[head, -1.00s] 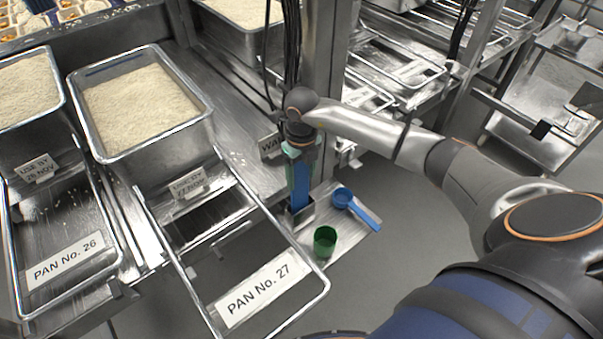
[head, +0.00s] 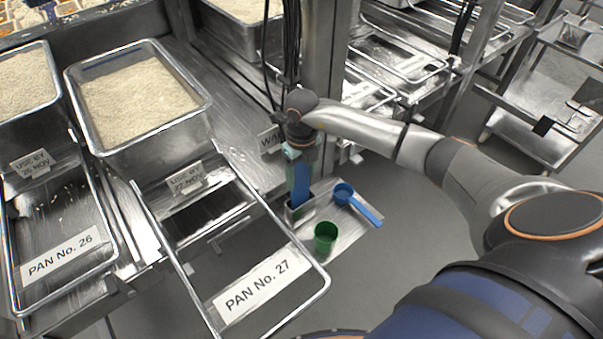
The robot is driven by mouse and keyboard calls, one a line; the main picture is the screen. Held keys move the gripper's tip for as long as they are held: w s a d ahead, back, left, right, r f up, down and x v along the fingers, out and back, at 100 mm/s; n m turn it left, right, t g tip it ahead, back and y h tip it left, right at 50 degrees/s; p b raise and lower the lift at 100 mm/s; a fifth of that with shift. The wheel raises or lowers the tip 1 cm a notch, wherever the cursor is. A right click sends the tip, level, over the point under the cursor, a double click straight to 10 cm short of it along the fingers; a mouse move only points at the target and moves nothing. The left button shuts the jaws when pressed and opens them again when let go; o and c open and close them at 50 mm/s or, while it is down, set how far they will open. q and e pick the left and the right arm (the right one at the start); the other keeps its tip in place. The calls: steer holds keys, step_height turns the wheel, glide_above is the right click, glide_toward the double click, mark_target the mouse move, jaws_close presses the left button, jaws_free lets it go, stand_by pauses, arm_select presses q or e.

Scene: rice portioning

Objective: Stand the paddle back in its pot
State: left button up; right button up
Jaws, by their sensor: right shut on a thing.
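My right gripper (head: 298,150) points down over a small steel shelf and is shut on the blue paddle (head: 300,182). The paddle hangs upright below the jaws. Its lower end is at the mouth of a small steel pot (head: 297,212), and the pot's front wall hides the tip, so I cannot tell how deep it sits. My left gripper is not in view.
A blue scoop (head: 357,204) and a green cup (head: 325,237) stand on the shelf (head: 345,237) beside the pot. A rice pan (head: 140,150) and the PAN No. 27 rack (head: 318,290) are to the left. A steel post (head: 325,60) and black cables rise just behind the gripper.

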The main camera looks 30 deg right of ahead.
steer(key=o, duration=1.4)
steer(key=shift+r, duration=0.1)
step_height(320, 180, up, 12)
steer(key=shift+r, duration=0.15)
steer(key=shift+s, duration=0.1)
